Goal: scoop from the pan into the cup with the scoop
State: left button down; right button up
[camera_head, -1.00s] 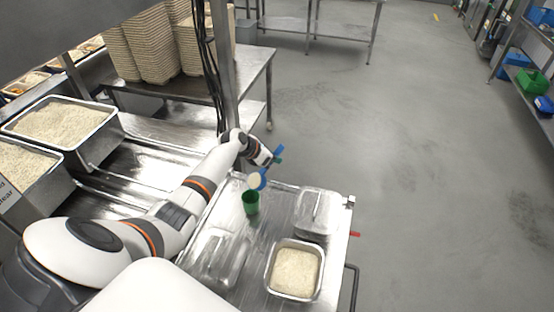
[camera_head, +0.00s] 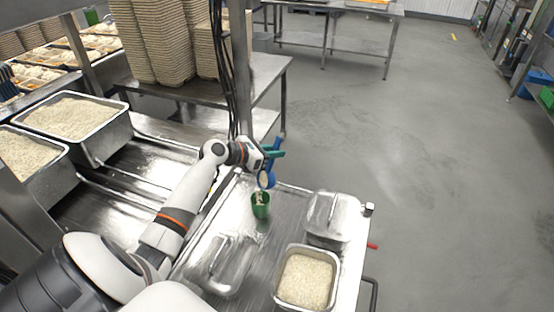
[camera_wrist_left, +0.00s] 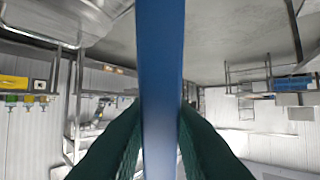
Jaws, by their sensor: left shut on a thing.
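My left gripper (camera_head: 272,154), with green fingers, is shut on the blue handle of the scoop (camera_head: 266,181). The blue handle (camera_wrist_left: 161,90) also fills the middle of the left wrist view, between the green fingers. The scoop is tipped steeply just above the green cup (camera_head: 261,211), and pale rice shows between the scoop and the cup's mouth. The cup stands upright on the metal table (camera_head: 255,250). The pan (camera_head: 277,295), a small metal one with rice in it, sits at the table's front right. My right gripper is not in view.
A clear-looking metal lid or container (camera_head: 332,213) lies behind the pan, and another (camera_head: 218,268) lies left of it. Large rice trays (camera_head: 108,141) stand at the left. Stacked bowls (camera_head: 150,45) are on a back table. Open floor lies to the right.

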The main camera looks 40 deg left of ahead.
pick_arm(q)
jog(key=s+a+r+t+h+b, duration=0.1)
jog(key=s+t+b, duration=0.4)
jog(key=b, duration=0.5)
jog(key=shift+s+a+h, duration=0.4)
jog(key=shift+a+h, duration=0.1)
jog(key=shift+a, duration=0.1)
jog(key=shift+r, duration=0.2)
dwell(0.4)
